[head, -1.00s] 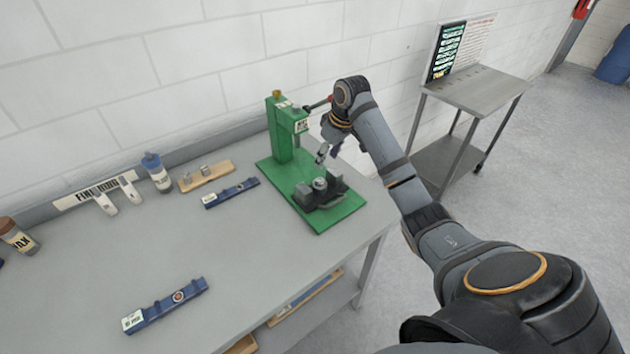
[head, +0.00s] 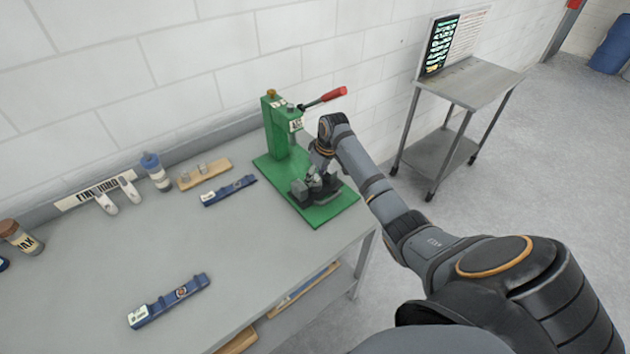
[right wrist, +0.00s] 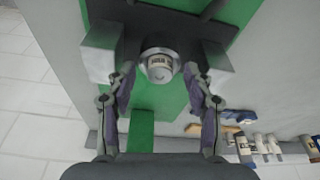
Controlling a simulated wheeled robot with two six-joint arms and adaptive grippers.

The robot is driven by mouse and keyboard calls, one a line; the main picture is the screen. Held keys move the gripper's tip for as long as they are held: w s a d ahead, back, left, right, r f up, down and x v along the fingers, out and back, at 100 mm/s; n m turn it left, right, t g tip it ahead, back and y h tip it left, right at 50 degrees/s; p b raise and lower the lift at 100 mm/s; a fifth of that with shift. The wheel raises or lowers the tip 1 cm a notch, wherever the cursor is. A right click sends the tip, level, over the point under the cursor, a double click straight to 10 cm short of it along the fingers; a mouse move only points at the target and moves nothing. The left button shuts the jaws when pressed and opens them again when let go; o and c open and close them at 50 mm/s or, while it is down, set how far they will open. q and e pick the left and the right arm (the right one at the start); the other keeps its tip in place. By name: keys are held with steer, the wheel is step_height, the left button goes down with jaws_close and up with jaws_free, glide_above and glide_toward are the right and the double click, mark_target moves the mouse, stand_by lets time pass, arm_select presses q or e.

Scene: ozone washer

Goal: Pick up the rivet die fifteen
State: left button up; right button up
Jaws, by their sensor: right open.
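A round metal die (right wrist: 160,66) with a small label sits in the dark fixture (right wrist: 135,17) on the green press in the right wrist view. The label is too small to read with certainty. My right gripper (right wrist: 161,82) is open, with one finger on each side of the die and a gap at each side. In the head view, my right gripper (head: 318,177) is down at the fixture of the green press (head: 278,128) and largely hides the die. My left gripper is not in view.
The press stands near the right end of the grey table (head: 215,245), its red-handled lever (head: 333,94) raised. A wooden block (head: 207,174) with metal pieces and a blue holder (head: 229,190) lie to its left. Another blue holder (head: 168,301) lies nearer. The middle is clear.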

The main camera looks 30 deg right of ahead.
jaws_close()
steer(key=shift+r, duration=0.1)
steer(key=shift+r, duration=0.45)
step_height(320, 180, up, 12)
steer(key=b, duration=0.3)
step_height(320, 180, up, 15)
steer(key=p, duration=1.2)
glide_above(316, 177)
